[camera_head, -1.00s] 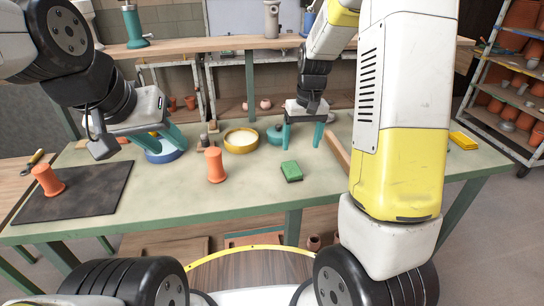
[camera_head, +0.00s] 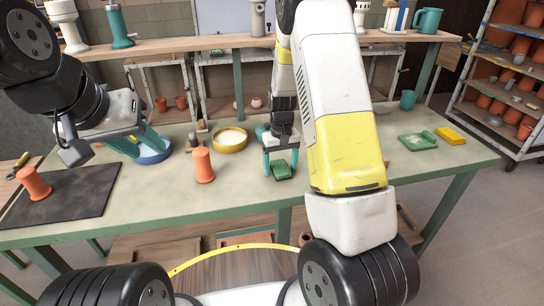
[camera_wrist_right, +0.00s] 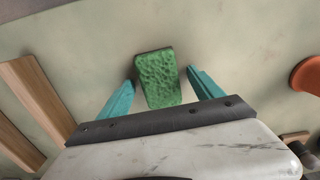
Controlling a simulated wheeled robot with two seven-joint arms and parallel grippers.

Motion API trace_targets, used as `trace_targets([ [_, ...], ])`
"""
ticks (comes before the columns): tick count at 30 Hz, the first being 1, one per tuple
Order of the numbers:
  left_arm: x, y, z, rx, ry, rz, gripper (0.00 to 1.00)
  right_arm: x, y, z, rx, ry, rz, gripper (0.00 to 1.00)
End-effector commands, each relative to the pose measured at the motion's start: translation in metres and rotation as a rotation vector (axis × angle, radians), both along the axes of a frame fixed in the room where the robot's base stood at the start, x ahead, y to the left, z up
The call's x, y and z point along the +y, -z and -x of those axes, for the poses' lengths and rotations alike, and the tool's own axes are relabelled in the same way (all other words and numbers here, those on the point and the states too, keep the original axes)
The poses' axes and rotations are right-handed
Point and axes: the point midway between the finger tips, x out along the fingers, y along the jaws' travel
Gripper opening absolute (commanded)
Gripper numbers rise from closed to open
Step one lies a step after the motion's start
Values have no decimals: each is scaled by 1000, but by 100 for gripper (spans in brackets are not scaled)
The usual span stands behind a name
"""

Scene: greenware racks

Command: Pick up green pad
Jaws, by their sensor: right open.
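The green pad (camera_head: 282,171) is a small dark green block lying on the pale table, right of the middle orange piece. In the right wrist view the pad (camera_wrist_right: 158,78) has a rough, spongy top and lies between the two teal fingers, with a gap on each side. My right gripper (camera_head: 281,166) is open and points down at the pad; it also shows in the right wrist view (camera_wrist_right: 163,82). My left gripper (camera_head: 148,150) is over the blue dish at the table's left; its teal fingers are apart, and it appears to hold nothing.
An orange piece (camera_head: 203,165) stands left of the pad. A yellow bowl (camera_head: 230,147) is behind it, and a blue dish (camera_head: 156,158) is farther left. A dark mat (camera_head: 75,207) bears another orange piece (camera_head: 35,184). A green tray (camera_head: 418,141) and yellow block (camera_head: 450,136) lie at the right.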

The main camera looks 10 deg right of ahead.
Motion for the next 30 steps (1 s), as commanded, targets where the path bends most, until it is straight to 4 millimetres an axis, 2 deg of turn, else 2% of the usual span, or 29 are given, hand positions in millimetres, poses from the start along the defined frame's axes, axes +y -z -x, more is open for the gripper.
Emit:
trace_targets([
  [5,0,0,0,0,0,0,36,0,0,0,0,0,0,75],
  [15,0,0,0,0,0,0,36,0,0,0,-1,0,0,10],
  [23,0,0,0,0,0,0,36,0,-1,0,-1,0,0,10],
  [30,0,0,0,0,0,0,36,0,-18,-1,-3,0,0,10],
])
